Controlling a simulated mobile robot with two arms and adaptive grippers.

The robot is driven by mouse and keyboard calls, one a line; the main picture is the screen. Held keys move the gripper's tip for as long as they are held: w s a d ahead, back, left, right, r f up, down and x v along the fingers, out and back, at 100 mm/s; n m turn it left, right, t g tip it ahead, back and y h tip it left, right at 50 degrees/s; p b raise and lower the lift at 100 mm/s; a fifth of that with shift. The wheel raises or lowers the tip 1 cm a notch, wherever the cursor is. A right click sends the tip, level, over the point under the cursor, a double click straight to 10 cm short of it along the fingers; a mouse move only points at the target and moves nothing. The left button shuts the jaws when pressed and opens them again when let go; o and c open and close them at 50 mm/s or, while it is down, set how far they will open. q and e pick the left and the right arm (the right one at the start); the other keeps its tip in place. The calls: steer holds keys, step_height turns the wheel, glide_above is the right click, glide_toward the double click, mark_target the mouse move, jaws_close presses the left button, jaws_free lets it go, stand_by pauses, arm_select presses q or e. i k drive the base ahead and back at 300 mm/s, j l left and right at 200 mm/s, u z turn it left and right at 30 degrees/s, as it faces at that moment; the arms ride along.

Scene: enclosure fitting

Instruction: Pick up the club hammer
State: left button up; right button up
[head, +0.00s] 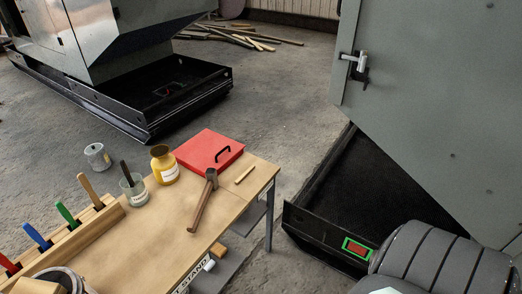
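The club hammer (203,200) lies on the wooden top of the work table (165,215). Its dark head is at the back, close to the red case, and its brown handle slants toward the front left. Nothing holds it. Neither of my grippers shows in the head view.
Near the hammer are a red case (208,150), a short wooden stick (244,174), a yellow bottle (164,166) and a glass jar (135,192). A tool rack (90,231) stands at left. A large grey enclosure panel (440,95) rises at right. Bare tabletop lies left of the hammer.

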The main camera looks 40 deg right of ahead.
mark_target(212, 184)
steer(key=z, duration=0.8)
steer(key=u, duration=1.4)
steer(key=z, duration=1.4)
